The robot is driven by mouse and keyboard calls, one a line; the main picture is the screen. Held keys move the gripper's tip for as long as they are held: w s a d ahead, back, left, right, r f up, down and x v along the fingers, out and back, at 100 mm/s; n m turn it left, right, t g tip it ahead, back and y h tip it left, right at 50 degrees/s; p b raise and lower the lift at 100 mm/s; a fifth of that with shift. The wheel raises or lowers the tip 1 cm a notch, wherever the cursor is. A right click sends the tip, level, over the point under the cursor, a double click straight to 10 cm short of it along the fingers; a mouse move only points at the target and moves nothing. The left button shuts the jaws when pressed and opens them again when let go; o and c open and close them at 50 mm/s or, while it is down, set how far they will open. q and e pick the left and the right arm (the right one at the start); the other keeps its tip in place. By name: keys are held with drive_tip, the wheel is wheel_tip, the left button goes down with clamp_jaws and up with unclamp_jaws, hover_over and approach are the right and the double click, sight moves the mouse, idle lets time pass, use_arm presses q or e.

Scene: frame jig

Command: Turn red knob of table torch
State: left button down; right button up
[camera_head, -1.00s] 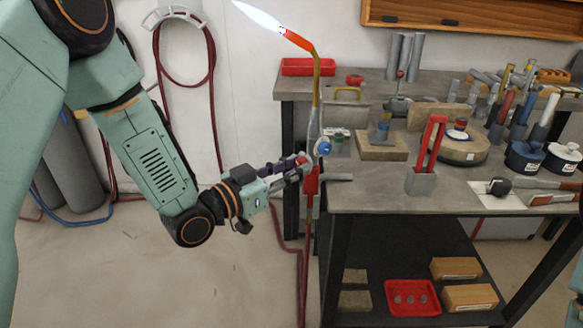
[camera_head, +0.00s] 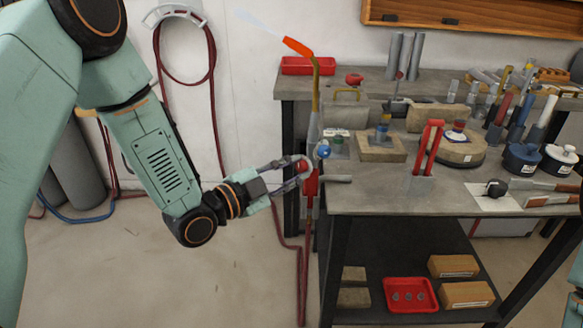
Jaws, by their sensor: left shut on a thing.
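The table torch (camera_head: 316,100) stands upright at the left edge of the workbench, with a brass neck and an orange-red tip. A pale, faint flame (camera_head: 258,30) shows at the tip. The red knob (camera_head: 304,164) is low on the torch's left side, partly hidden by the fingers. A blue knob (camera_head: 323,151) sits at its right. My left gripper (camera_head: 300,170) reaches in from the left and is shut on the red knob. My right gripper is not in view; only a bit of my right arm shows at the right edge.
The workbench (camera_head: 370,190) holds wooden blocks, a stand with red handles (camera_head: 428,150), and several tools and blue pots (camera_head: 522,158) at right. Its lower shelf has a red tray (camera_head: 411,295) and wooden boxes. Red hoses hang below the torch.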

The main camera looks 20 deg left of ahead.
use_arm(q)
drive_tip(key=shift+m, duration=1.5)
drive_tip(key=c, duration=1.1)
unclamp_jaws()
drive_tip(key=v, duration=1.1)
drive_tip(key=shift+s+a, duration=0.2)
drive_tip(key=shift+a, duration=0.05)
